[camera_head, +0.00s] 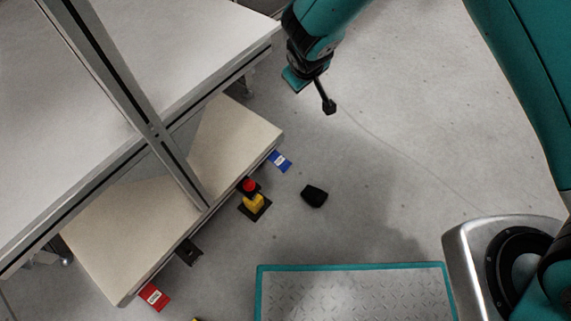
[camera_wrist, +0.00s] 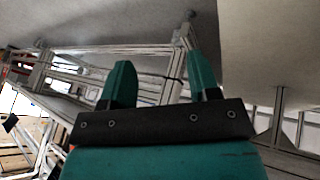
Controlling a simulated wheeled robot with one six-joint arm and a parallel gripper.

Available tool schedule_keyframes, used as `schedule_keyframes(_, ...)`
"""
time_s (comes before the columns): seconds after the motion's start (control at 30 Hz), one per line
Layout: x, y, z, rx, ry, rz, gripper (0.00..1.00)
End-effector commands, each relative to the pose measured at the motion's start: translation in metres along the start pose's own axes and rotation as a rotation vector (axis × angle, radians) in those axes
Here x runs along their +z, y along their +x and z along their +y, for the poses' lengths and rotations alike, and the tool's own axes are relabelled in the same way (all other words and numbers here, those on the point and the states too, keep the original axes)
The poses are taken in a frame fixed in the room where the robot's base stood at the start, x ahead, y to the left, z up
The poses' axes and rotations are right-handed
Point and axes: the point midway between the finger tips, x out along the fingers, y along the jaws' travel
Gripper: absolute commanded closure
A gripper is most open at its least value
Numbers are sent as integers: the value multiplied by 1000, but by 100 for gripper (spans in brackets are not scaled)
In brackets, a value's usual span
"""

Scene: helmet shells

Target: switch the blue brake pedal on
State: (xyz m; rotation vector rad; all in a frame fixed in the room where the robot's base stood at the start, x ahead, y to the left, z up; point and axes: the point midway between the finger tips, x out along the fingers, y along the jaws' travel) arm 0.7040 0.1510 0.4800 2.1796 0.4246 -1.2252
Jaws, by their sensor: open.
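The blue brake pedal (camera_head: 280,160) is a small flat blue piece with a white mark, on the floor at the edge of the low cream shelf. It is too small to tell whether it is on or off. My gripper (camera_head: 294,79) is above and slightly right of it in the head view, apart from it, with a black stalk hanging beside it. In the wrist view my gripper (camera_wrist: 160,65) shows two teal fingers spread apart with nothing between them. The blue pedal does not show in the wrist view.
The cream shelf (camera_head: 235,140) sits under a grey table (camera_head: 150,50) with a metal post. Along its edge are a yellow base with a red button (camera_head: 254,202), a black piece (camera_head: 188,252) and a red pedal (camera_head: 153,296). A black block (camera_head: 314,196) lies on open floor.

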Motion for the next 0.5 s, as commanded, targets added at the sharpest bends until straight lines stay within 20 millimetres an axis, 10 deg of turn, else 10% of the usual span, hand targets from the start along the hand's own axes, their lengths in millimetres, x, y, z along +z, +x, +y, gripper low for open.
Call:
schedule_keyframes(0.2,29,110,-60,213,-269,133,44)
schedule_keyframes(0.5,134,192,-139,440,-756,401,44)
